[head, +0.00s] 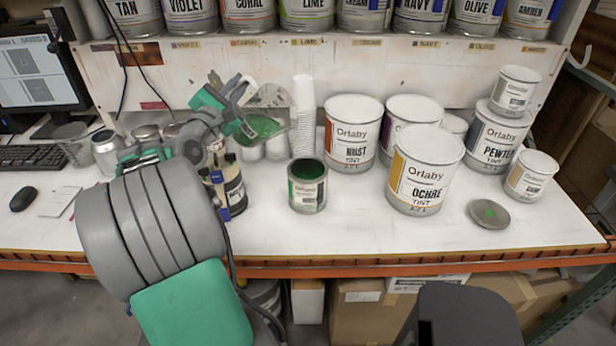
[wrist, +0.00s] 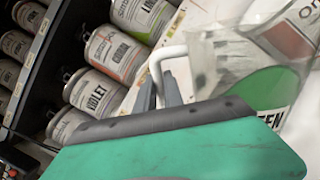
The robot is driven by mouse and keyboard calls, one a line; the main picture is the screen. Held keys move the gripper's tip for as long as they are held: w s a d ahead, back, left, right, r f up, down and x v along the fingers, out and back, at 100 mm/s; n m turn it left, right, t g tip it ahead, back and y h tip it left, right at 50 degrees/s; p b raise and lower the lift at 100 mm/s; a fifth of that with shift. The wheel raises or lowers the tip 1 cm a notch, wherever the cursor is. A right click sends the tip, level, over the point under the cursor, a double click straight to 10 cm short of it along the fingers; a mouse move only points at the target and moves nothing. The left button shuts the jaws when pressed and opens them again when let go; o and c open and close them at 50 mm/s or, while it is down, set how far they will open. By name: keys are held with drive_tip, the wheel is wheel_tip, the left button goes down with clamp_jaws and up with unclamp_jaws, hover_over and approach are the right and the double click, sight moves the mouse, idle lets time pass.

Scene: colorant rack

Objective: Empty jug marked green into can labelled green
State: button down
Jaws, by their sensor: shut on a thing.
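A clear jug (head: 272,121) with green liquid in it hangs above the bench, left of and above the open can. My gripper (head: 236,92) is shut on the jug's handle. No stream of liquid is visible.
A loose lid (head: 489,213) with a green dot lies at right. Closed cans, including Ochre (head: 425,170) and Rust (head: 351,134), stand right of the open can. Stacked white cups (head: 304,105) stand behind it.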

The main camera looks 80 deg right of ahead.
sight(255, 112)
drive_tip(key=shift+r, duration=0.1)
drive_tip(key=shift+s+a+r+m+b, duration=0.15)
drive_tip(key=shift+s+m+b, duration=0.1)
drive_tip(key=shift+m+b, duration=0.3)
drive_tip(key=shift+s+d+r+m+b, duration=0.1)
drive_tip(key=shift+s+m+b, duration=0.2)
drive_tip(key=shift+b, duration=0.3)
idle(0.6)
drive_tip(key=shift+s+a+f+m+g+b, duration=0.2)
drive_tip(key=shift+s+m+b, duration=0.3)
drive_tip(key=shift+b, duration=0.65)
drive_tip(key=shift+s+a+f+m+g+b, duration=0.1)
drive_tip(key=shift+s+f+m+g+b, duration=0.35)
drive_tip(key=shift+b, duration=0.65)
drive_tip(key=shift+s+a+r+m+b, duration=0.15)
drive_tip(key=shift+s+m+b, duration=0.15)
drive_tip(key=shift+m+b, duration=0.3)
drive_tip(key=shift+s+r+m+b, duration=0.15)
drive_tip(key=shift+s+m+b, duration=0.2)
drive_tip(key=shift+b, duration=0.35)
idle(2.6)
